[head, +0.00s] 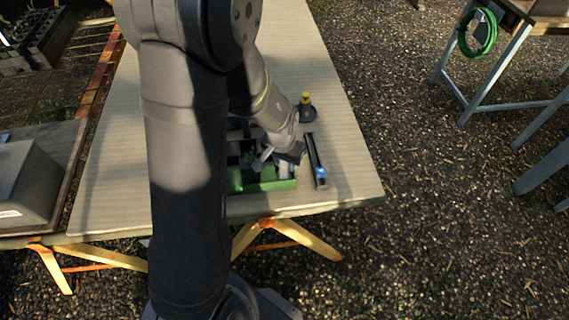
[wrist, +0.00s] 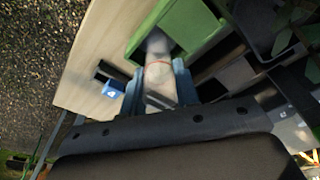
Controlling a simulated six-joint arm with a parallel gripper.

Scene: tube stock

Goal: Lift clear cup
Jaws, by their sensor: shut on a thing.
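A clear, whitish cup (wrist: 158,74) shows in the wrist view, with a thin reddish ring around it. My gripper (wrist: 163,88) has its blue-grey fingers on both sides of the cup and is shut on it. The cup's far end is at the green-edged tray (wrist: 150,28); I cannot tell whether it is still inside a compartment. In the head view my gripper (head: 283,157) is over the right part of the green tray (head: 270,185), and the cup is too small there to make out.
A dark rail with a blue end (head: 321,175) lies right of the tray; its blue block marked 4 shows in the wrist view (wrist: 113,89). A black piece with a yellow top (head: 306,106) stands behind. The table's right side (head: 345,150) is clear.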

